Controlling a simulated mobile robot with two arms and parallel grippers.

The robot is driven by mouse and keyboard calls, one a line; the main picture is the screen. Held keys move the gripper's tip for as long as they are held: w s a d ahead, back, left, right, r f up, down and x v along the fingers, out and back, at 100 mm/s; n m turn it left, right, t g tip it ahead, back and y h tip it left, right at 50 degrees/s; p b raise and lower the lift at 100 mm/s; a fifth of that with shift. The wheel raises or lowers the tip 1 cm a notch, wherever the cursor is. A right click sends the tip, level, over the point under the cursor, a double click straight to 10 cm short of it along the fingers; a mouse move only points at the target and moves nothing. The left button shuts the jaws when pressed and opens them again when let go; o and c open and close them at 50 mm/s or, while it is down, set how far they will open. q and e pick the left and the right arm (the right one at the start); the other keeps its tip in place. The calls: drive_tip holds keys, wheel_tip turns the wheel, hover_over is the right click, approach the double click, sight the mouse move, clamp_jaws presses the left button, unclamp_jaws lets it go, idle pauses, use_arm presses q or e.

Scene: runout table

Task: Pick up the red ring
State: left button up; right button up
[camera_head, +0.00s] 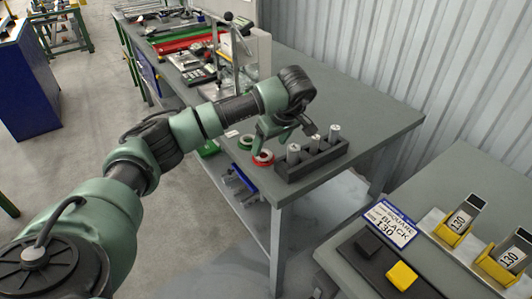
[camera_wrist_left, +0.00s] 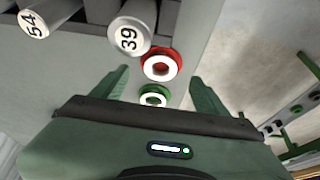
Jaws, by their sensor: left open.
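The red ring (camera_head: 263,158) lies on the grey table near its front edge, left of a dark holder. In the left wrist view the fingers (camera_wrist_left: 160,80) stand apart on either side. My right gripper is not in view.
The dark holder (camera_head: 312,160) with several grey numbered cylinders (camera_wrist_left: 133,25) stands right beside the red ring. The grey table (camera_head: 370,115) is clear to the right. A second table at the lower right carries a yellow block (camera_head: 401,276) and a sign (camera_head: 390,222).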

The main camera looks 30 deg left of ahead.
sight(263, 157)
use_arm(q)
drive_tip(key=shift+s+a+f+p, duration=0.1)
drive_tip(key=shift+a+f+p, duration=0.45)
drive_tip(key=shift+f, duration=0.25)
drive_tip(key=x, duration=0.2)
drive_tip(key=shift+w+a+f+p, duration=0.1)
drive_tip(key=shift+w+f+p, duration=0.15)
drive_tip(key=shift+f+p, duration=0.05)
drive_tip(key=shift+w+a+f, duration=0.1)
drive_tip(key=shift+a+f, duration=0.05)
drive_tip(key=shift+f, duration=0.25)
drive_tip(key=c, duration=1.5)
drive_tip(key=shift+c, duration=0.4)
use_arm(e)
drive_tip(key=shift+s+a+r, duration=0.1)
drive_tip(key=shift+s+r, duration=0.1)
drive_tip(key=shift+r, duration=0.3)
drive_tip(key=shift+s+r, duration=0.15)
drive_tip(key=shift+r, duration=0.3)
